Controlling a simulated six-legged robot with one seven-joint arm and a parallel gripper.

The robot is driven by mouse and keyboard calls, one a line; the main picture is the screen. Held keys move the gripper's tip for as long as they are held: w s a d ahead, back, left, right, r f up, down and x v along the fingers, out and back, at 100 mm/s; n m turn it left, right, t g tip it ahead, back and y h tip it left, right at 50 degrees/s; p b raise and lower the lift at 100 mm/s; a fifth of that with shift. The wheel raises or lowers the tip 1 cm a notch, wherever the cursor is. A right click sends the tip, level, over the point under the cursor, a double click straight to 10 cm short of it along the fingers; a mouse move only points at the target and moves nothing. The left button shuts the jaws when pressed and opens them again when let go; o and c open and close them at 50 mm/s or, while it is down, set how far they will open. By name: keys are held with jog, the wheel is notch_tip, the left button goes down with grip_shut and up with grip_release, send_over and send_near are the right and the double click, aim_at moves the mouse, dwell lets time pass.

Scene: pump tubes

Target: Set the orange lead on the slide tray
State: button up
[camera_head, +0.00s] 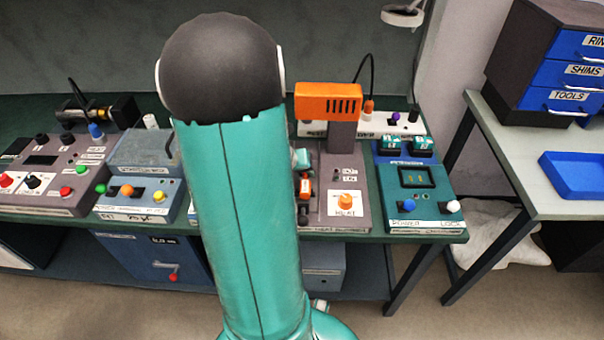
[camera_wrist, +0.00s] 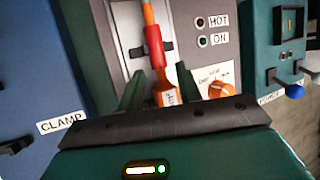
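The orange lead (camera_wrist: 164,95) lies lengthwise between my fingers in the wrist view. It has a red sleeve (camera_wrist: 155,47) and a thinner orange end further up. My gripper (camera_wrist: 161,78) has two dark green fingers, one on each side of the lead, set wider than it, with a small gap on the left. The slide tray (camera_wrist: 126,17) appears to be the pale plate under the lead, with dark brackets beside the sleeve. I cannot tell whether the lead rests on it. In the head view my arm hides most of this spot.
The heater unit has an orange housing (camera_head: 328,101) on a grey post, with an orange knob (camera_head: 345,202) beside the tray. A teal lock box (camera_head: 416,190) stands right of it. A blue clamp unit (camera_wrist: 30,70) is at left in the wrist view.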

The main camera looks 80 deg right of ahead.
jog(key=v, duration=1.3)
jog(key=shift+a+r, duration=0.1)
